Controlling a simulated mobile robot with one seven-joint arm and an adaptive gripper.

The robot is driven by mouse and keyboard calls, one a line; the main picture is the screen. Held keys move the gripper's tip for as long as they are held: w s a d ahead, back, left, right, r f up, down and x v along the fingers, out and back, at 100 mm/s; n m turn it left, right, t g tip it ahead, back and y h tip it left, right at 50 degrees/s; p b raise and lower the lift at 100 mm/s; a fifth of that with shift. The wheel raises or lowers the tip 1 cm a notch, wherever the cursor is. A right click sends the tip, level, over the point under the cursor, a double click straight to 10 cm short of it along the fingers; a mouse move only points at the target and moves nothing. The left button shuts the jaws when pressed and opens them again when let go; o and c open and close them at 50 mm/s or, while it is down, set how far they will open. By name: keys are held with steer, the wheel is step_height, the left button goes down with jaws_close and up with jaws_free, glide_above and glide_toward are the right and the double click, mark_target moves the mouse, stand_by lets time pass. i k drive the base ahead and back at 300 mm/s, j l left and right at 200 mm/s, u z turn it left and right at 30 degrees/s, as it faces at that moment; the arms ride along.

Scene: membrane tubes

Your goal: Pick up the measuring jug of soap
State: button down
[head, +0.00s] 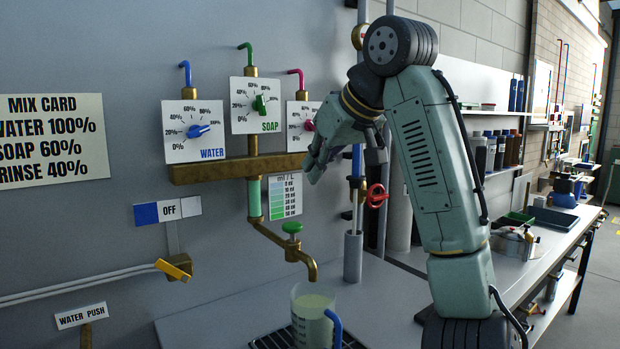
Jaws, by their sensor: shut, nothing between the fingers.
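The measuring jug of soap (313,312) stands under the brass tap (308,268) at the bottom of the head view. It is clear, holds pale yellow-green liquid, and has a blue handle (333,327) on its right. Its lower part is cut off by the frame edge. My gripper (314,168) is well above the jug, near the dials and in front of the right end of the brass manifold. It is shut and empty, apart from the jug.
The jug stands on a dark drip grate (268,341). A green tap handle (292,228) is above the spout. Dials for water (194,131) and soap (252,105) are on the wall. A grey upright cylinder (353,257) stands behind the jug. Open bench lies right of it.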

mark_target(313, 316)
steer(key=k+l, duration=0.8)
